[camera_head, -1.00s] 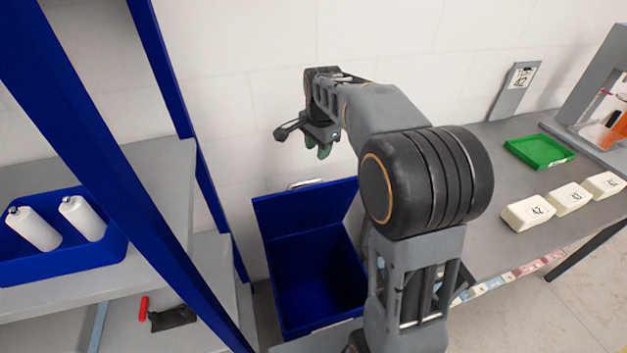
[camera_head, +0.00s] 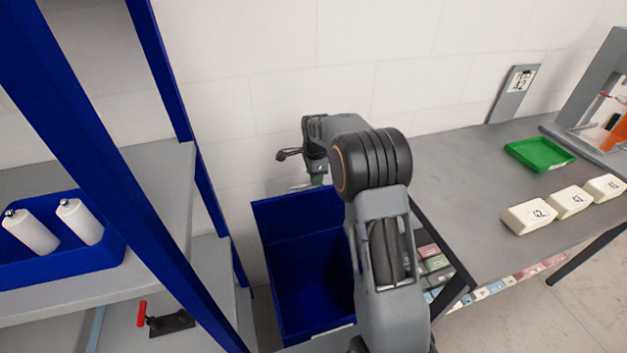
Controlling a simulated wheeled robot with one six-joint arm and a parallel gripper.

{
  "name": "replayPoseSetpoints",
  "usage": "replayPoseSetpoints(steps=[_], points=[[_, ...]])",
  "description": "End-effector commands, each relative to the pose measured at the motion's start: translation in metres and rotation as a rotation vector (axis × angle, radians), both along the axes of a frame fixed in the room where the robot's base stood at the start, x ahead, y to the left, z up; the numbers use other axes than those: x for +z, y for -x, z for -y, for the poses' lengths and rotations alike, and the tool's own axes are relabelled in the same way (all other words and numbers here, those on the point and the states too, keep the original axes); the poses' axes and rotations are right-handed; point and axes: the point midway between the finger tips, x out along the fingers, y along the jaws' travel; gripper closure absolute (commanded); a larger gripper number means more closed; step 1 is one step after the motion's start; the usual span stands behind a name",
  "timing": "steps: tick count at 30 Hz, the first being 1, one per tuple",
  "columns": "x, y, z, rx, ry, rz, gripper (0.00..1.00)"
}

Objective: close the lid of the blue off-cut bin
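The blue off-cut bin (camera_head: 310,285) stands on the floor between the shelf rack and the table. Its blue lid (camera_head: 292,222) is up, tilted back toward the wall, so the inside shows and looks empty. My arm covers the bin's right side and the lid's right part. My gripper (camera_head: 318,178) is above and behind the lid's top edge, near a pale handle (camera_head: 299,187). Its fingers are mostly hidden by my own wrist, so I cannot tell whether it is open, or whether it touches the lid.
The blue-framed shelf rack (camera_head: 205,195) is close on the left, with a blue tray (camera_head: 100,253) of white bottles. The grey table (camera_head: 455,160) on the right bears a green tray (camera_head: 540,153) and white labelled blocks (camera_head: 529,217). A white wall is close behind the bin.

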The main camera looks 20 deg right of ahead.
Motion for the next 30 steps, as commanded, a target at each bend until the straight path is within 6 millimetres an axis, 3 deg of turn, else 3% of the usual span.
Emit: replayPoseSetpoints(steps=[9, 20, 30], points=[[-0.027, -0.003, 0.0, 0.001, 0.0, 0.0, 0.62], [-0.03, -0.003, 0.0, 0.0, 0.0, 0.001, 0.62], [-0.03, -0.003, 0.0, 0.0, 0.0, 0.001, 0.94]])
